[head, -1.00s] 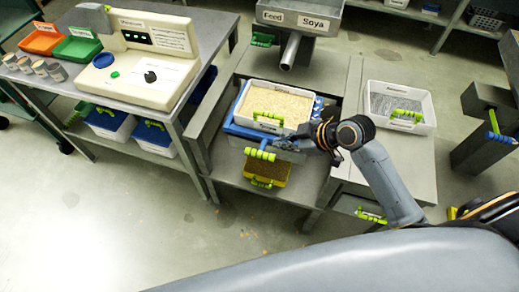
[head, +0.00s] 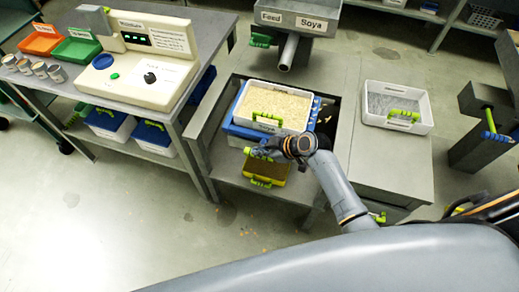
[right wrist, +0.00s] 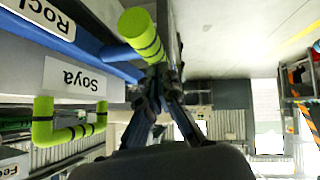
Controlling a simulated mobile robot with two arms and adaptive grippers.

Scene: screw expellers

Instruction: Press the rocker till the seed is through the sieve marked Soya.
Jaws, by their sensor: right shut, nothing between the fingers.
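The pale tray of beige seed (head: 285,103) sits in the blue frame (head: 238,131) on the grey bench. In the right wrist view a sign reading Soya (right wrist: 74,78) and one starting "Rock" (right wrist: 42,14) show upside down. The rocker's blue bar (right wrist: 118,51) ends in a green ribbed grip (right wrist: 141,33). My right gripper (head: 266,151) is at the frame's front, over the grip, which it largely covers in the head view. In the right wrist view its fingers (right wrist: 158,78) are shut and empty, close beside the grip; contact cannot be told. My left gripper is out of view.
A yellow bin with dark contents (head: 264,170) is below the frame. The Feed Soya hopper (head: 298,20) and spout (head: 289,52) stand behind. A white tray (head: 398,123) lies right on the bench. The moisture tester (head: 140,72) stands on the left table.

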